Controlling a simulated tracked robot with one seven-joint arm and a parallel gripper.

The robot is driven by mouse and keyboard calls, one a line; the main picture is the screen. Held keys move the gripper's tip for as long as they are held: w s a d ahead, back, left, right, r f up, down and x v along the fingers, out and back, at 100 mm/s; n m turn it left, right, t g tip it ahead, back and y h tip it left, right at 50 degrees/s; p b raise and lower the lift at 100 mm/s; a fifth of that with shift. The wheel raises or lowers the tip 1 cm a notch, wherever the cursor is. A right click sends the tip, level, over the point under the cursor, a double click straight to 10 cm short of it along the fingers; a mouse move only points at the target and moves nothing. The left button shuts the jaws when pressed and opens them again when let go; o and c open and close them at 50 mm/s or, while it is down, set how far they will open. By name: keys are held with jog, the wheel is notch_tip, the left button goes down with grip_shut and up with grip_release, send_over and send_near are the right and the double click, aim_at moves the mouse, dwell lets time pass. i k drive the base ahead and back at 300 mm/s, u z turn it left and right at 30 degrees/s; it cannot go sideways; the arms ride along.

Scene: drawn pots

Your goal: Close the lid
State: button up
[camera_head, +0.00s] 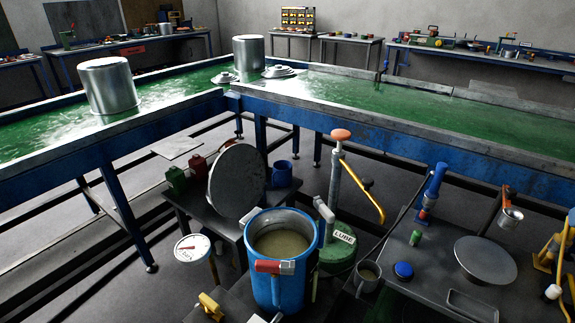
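A blue pot (275,285) stands in the lower middle, open at the top, with murky brownish liquid (281,243) inside. A red and grey latch-like part (274,267) is on its front wall. A round grey disc (237,181), which looks like the lid, is tilted steeply up behind and to the left of the pot. Its lower edge is close to the pot's rim; I cannot tell whether a hinge joins them. The pot's mouth is uncovered. I cannot make out my gripper in this view.
A green "LUBE" can (337,252) with an orange-topped pump (341,135) stands right of the pot. A pressure gauge (192,248) is at left. Red and green canisters (176,181) and a blue mug (281,174) sit behind. A cluttered grey table (430,285) is at right.

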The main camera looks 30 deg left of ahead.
aim_at(236, 181)
jog(key=z, duration=1.35)
jog(key=k, duration=2.7)
jog(key=u, duration=1.65)
jog(key=i, duration=0.95)
